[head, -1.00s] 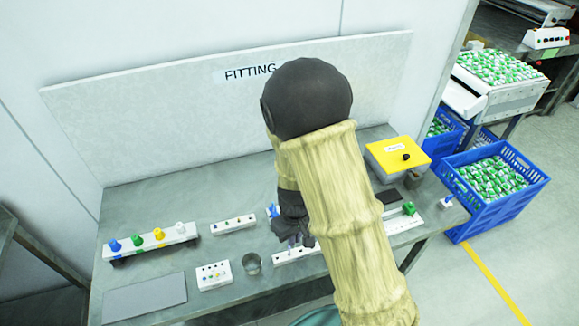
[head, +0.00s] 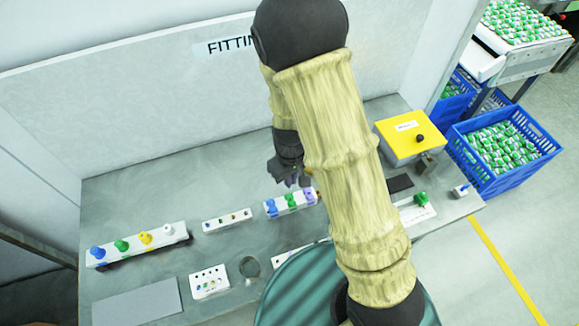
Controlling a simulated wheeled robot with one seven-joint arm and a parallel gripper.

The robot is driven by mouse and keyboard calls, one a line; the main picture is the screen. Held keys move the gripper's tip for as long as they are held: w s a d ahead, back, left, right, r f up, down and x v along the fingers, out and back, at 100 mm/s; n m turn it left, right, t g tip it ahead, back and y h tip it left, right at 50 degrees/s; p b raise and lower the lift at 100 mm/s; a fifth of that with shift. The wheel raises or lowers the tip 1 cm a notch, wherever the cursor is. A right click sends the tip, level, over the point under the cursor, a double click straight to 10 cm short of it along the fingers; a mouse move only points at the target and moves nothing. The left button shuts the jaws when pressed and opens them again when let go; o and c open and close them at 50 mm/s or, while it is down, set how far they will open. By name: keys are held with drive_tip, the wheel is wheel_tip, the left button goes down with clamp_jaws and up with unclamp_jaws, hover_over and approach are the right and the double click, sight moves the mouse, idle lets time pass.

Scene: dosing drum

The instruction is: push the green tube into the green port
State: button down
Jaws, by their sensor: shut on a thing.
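My gripper (head: 297,182) is dark and points down over a small white block (head: 281,213) with blue, green and purple parts. Its jaws are closed. A green part (head: 291,201) shows just under the fingertips; it looks like the green tube in the grip at the green port. I cannot make out where tube ends and port begins, or how deep the tube sits. A blue part (head: 270,207) is at its left and a purple part (head: 309,195) at its right. My forearm hides the area to the right of the block.
A rack (head: 137,249) with blue, green, yellow and white pieces stands at left. Two small white blocks (head: 227,221) (head: 210,283) and a round cup (head: 250,268) lie between. A yellow box (head: 409,139) and a green fitting (head: 421,198) are at right. The back panel (head: 130,110) bounds the bench.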

drive_tip(key=shift+s+r, duration=0.1)
drive_tip(key=shift+s, duration=0.05)
wheel_tip(320, 180, down, 4)
drive_tip(key=b, duration=0.3)
drive_tip(key=shift+b, duration=0.3)
drive_tip(key=shift+f+b, duration=0.7)
drive_tip(key=shift+f, duration=0.15)
drive_tip(key=shift+f+b, duration=1.05)
drive_tip(key=shift+f, duration=0.35)
idle(1.1)
drive_tip(key=c, duration=1.5)
unclamp_jaws()
drive_tip(key=shift+r, duration=0.1)
